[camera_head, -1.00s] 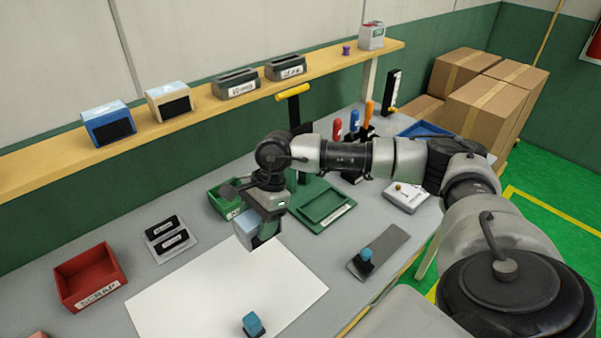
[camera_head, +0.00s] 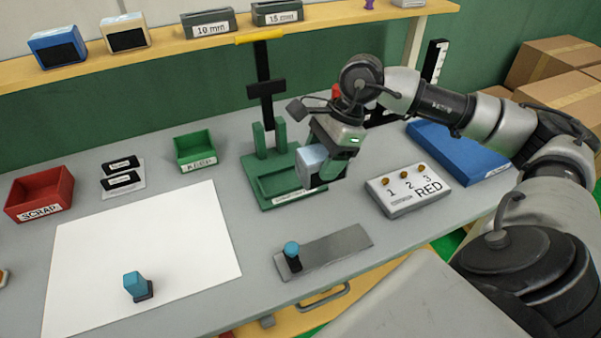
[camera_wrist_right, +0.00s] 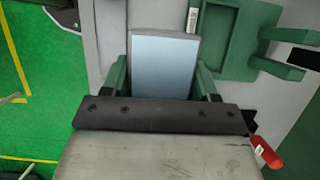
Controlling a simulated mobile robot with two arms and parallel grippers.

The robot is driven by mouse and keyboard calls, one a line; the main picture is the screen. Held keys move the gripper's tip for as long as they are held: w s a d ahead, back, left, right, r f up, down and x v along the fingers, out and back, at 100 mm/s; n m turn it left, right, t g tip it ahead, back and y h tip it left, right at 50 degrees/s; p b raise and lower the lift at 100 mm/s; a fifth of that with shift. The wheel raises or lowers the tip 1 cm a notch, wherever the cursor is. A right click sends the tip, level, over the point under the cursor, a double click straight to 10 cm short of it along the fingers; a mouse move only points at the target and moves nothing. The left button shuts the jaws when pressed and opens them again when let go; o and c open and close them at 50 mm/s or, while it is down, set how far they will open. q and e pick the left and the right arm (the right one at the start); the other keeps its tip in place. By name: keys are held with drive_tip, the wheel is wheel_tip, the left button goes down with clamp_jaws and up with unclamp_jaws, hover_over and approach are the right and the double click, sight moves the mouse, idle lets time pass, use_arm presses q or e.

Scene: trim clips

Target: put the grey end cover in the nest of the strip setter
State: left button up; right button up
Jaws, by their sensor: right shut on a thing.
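The grey end cover, a pale bluish-grey block (camera_head: 311,164), is held in my right gripper (camera_head: 322,162). In the right wrist view the cover (camera_wrist_right: 165,65) sits between the two green fingers and sticks out past them. The strip setter (camera_head: 266,140) is green, with a black column and a yellow handle (camera_head: 260,37). Its shallow green nest (camera_head: 268,201) lies at its front, with its right part hidden behind my gripper. The held cover appears above the nest's right side; I cannot tell the height. Part of the setter shows in the right wrist view (camera_wrist_right: 237,45). My left gripper is not in view.
A white RED box with three knobs (camera_head: 408,190) and a blue tray (camera_head: 455,152) stand to the right. A grey plate (camera_head: 340,250) with a blue-topped knob lies in front. The green KEEP bin (camera_head: 195,152), red SCRAP bin (camera_head: 40,195) and white sheet (camera_head: 140,250) are left.

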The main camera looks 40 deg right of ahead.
drive_tip(key=w+f+p, duration=0.1)
drive_tip(key=w+f, duration=0.1)
drive_tip(key=w, duration=0.1)
drive_tip(key=w+f+p, duration=0.1)
drive_tip(key=w+f, duration=0.1)
drive_tip(key=w, duration=0.2)
drive_tip(key=w+f+p, duration=0.1)
drive_tip(key=w+f, duration=0.1)
drive_tip(key=w, duration=0.2)
drive_tip(key=shift+w+a+f, duration=0.1)
drive_tip(key=shift+a+f, duration=0.05)
drive_tip(key=shift+a, duration=0.15)
drive_tip(key=shift+w+f, duration=0.25)
drive_tip(key=shift+f, duration=0.15)
wheel_tip(320, 180, down, 3)
drive_tip(key=shift+f+p, duration=0.1)
drive_tip(key=shift+p, duration=0.75)
drive_tip(key=shift+f, duration=0.3)
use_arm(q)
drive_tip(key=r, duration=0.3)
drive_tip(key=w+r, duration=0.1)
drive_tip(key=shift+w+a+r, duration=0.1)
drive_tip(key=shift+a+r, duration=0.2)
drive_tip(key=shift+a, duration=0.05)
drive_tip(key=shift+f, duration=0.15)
